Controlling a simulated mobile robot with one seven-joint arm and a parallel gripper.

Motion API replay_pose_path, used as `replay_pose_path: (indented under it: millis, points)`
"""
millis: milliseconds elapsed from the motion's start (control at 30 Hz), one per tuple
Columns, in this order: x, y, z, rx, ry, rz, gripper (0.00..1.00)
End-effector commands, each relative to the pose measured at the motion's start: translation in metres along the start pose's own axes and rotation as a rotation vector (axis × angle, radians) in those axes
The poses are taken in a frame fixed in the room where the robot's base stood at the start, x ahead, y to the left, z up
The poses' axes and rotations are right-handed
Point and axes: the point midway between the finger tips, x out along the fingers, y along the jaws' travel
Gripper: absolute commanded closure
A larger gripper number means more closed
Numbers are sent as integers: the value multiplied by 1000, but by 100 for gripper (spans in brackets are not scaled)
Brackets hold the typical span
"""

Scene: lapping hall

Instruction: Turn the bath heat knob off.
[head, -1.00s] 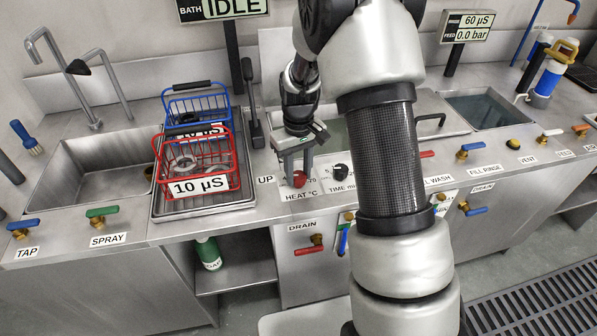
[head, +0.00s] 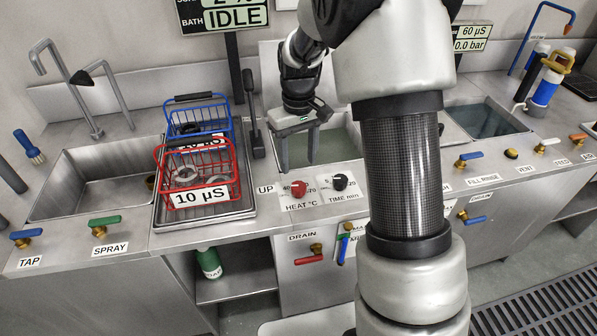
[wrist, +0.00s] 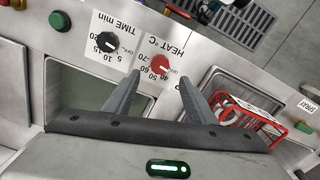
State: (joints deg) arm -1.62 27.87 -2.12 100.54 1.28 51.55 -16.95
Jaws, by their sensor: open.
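The bath heat knob (head: 298,188) is red and sits on a white HEAT °C label on the counter front. The wrist view also shows this red knob (wrist: 160,64), just beyond and between the fingertips. Its exact setting is too small to read surely. My gripper (head: 298,166) is open and empty, its fingers pointing down behind and above the knob, apart from it. In the wrist view the two fingers (wrist: 159,80) are spread wide with nothing between them.
A black TIME knob (head: 340,181) sits just right of the heat knob. A red basket (head: 196,196) and a blue basket (head: 198,112) stand on a tray at left. The bath basin (head: 335,147) lies behind the knobs. The DRAIN valve (head: 309,258) is below.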

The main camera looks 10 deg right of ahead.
Motion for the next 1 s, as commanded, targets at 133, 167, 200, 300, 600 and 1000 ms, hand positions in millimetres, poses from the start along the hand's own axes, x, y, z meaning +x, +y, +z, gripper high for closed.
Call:
replay_pose_path:
  millis: [133, 167, 200, 300, 600, 1000]
  points:
    - [-39, 0, -1, 0, 5, 1, 50]
    - [-45, 0, -1, 0, 4, 1, 50]
    - [-53, 0, -1, 0, 4, 1, 50]
    - [-68, 0, -1, 0, 3, 1, 50]
    - [-85, 0, 0, 0, 0, 0, 50]
    - [-87, 0, 1, 2, 4, 1, 50]
